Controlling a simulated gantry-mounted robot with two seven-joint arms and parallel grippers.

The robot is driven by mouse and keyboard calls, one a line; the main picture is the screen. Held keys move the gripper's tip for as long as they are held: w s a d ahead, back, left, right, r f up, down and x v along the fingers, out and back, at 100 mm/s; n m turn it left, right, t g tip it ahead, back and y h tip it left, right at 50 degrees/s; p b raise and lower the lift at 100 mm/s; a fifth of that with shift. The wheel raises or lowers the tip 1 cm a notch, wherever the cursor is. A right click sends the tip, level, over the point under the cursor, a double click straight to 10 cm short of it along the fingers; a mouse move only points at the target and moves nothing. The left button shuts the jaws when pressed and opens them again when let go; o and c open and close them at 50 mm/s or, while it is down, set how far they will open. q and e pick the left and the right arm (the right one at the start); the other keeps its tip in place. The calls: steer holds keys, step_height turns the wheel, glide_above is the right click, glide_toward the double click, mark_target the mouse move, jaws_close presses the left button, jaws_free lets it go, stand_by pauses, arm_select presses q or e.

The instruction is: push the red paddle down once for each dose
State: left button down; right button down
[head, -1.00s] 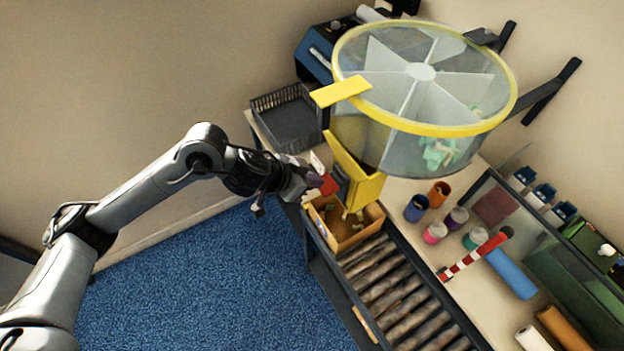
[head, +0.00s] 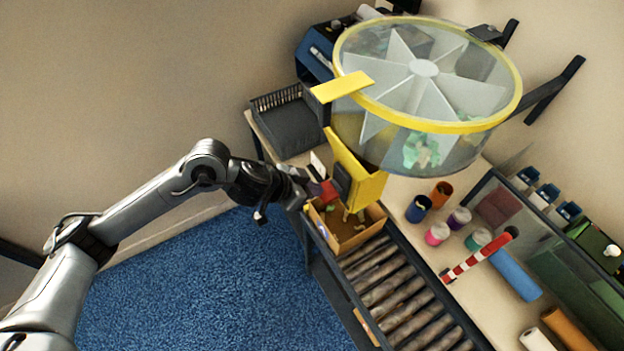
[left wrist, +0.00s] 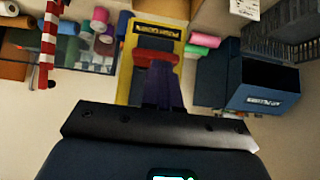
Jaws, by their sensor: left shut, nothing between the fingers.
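The red paddle (head: 329,192) sticks out from the front of the yellow dispenser chute (head: 369,188), under the clear drum (head: 480,146) with white dividers and a yellow rim. My left gripper (head: 308,184) is shut and empty, with its fingertips at the paddle. In the left wrist view the shut fingers (left wrist: 163,92) reach up to the red paddle (left wrist: 156,55) and overlap it; I cannot tell whether they press on it. An open carton (head: 318,222) stands under the chute with small pieces inside. Pale green pieces (head: 421,151) lie in the drum.
A roller conveyor (head: 396,297) runs away from the carton. Several coloured cups, including an orange one (head: 441,190), stand on the bench beside a red-and-white striped arm (head: 478,258). A dark tray (head: 287,122) lies behind. Blue carpet (head: 220,280) is clear on the left.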

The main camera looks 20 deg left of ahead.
arm_select(q)
steer(key=shift+s+a+f, duration=0.1)
steer(key=shift+f, duration=0.15)
steer(key=w+d+r+p+v, duration=0.1)
steer(key=p+v, duration=0.4)
steer(key=v, duration=0.8)
steer(key=shift+w+d+r, duration=0.15)
steer(key=shift+w+r, duration=0.25)
steer(key=shift+r, duration=0.25)
